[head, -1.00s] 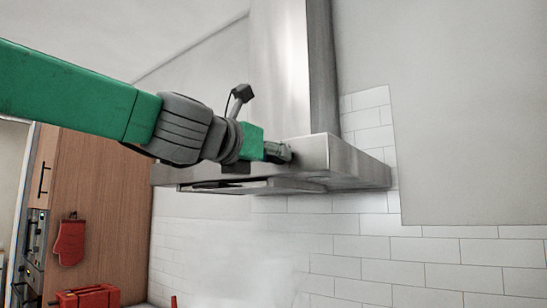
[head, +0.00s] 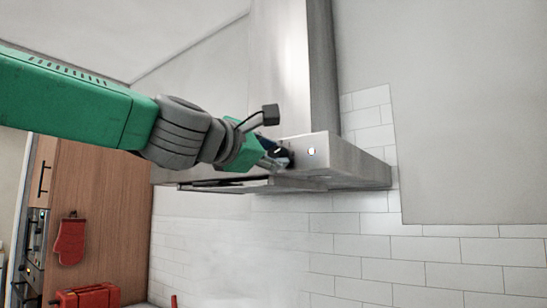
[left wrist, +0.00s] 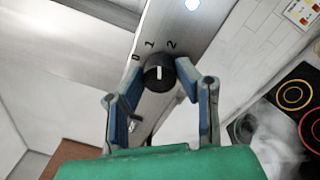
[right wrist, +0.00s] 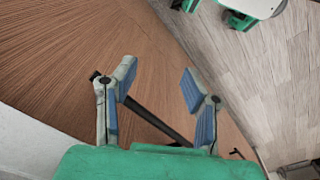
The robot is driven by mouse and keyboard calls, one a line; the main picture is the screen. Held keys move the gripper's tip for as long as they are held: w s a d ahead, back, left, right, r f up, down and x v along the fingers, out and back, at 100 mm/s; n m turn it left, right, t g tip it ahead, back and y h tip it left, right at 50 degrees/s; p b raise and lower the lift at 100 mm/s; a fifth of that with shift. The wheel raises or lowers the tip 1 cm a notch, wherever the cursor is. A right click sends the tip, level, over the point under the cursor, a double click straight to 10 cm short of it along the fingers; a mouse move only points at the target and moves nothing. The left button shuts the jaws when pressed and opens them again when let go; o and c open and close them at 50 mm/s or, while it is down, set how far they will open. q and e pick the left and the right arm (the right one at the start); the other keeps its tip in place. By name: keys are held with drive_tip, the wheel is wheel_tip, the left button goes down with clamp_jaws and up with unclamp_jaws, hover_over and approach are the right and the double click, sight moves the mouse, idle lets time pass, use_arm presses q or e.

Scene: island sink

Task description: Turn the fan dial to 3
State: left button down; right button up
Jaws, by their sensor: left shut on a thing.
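The fan dial (left wrist: 158,73) is a round black knob with a white line on the hood's steel front. In the left wrist view the labels 0, 1 and 2 show around it; no 3 is visible. The white line points up, between 1 and 2. My left gripper (left wrist: 160,88) is shut on the dial, one blue-padded finger on each side. In the head view this gripper (head: 281,160) is at the hood front and hides most of the dial. My right gripper (right wrist: 157,82) is open and empty, in front of brown wood-grain panels.
The range hood (head: 350,166) juts from a white tiled wall. A bright square (head: 311,151) shows on its front, right of the dial. A dark bar (right wrist: 155,120) shows behind my right fingers.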

use_arm(q)
drive_tip(key=m, duration=0.4)
drive_tip(key=shift+d+f, duration=0.1)
drive_tip(key=shift+f, duration=0.05)
drive_tip(key=m, duration=0.3)
drive_tip(key=shift+f+m, duration=0.1)
drive_tip(key=shift+m, duration=0.2)
drive_tip(key=shift+f+m+g+h+b, duration=0.15)
drive_tip(key=shift+m+b, duration=0.05)
drive_tip(key=shift+m, duration=1.35)
drive_tip(key=shift+f+m+g+h+b, duration=0.1)
drive_tip(key=shift+m+g+h+b, duration=0.1)
drive_tip(key=shift+m, duration=1.35)
drive_tip(key=c, duration=1.3)
unclamp_jaws()
drive_tip(key=shift+o, duration=0.5)
drive_tip(key=shift+s+r, duration=0.1)
drive_tip(key=shift+r, duration=0.05)
